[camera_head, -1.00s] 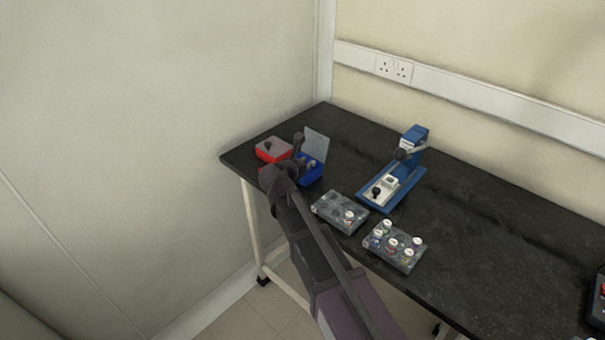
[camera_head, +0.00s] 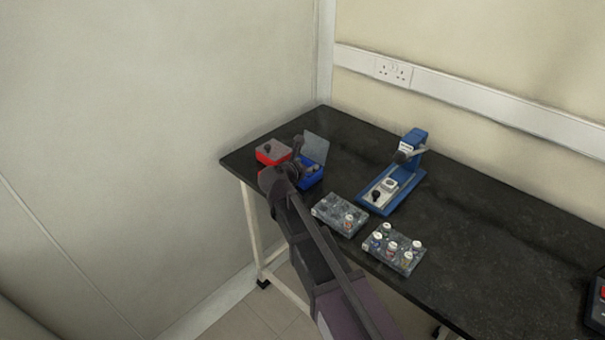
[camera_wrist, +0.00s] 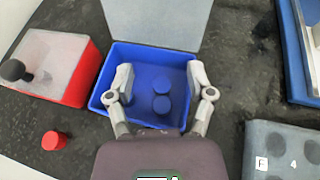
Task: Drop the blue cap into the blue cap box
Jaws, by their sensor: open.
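The blue cap box (camera_wrist: 178,62) stands open in the wrist view, its pale lid (camera_wrist: 160,20) raised at the back. It also shows in the head view (camera_head: 312,178), partly hidden by my arm. My gripper (camera_wrist: 158,80) is open over the box, one finger near each side, with nothing between the fingertips. In the head view my gripper (camera_head: 297,150) is mostly hidden by my wrist.
A red box (camera_wrist: 70,88) with a closed lid and dark knob stands left of the blue box. A loose red cap (camera_wrist: 54,140) lies in front of it. A grey rack (camera_head: 340,214), a vial rack (camera_head: 393,250) and a blue press (camera_head: 392,188) stand to the right.

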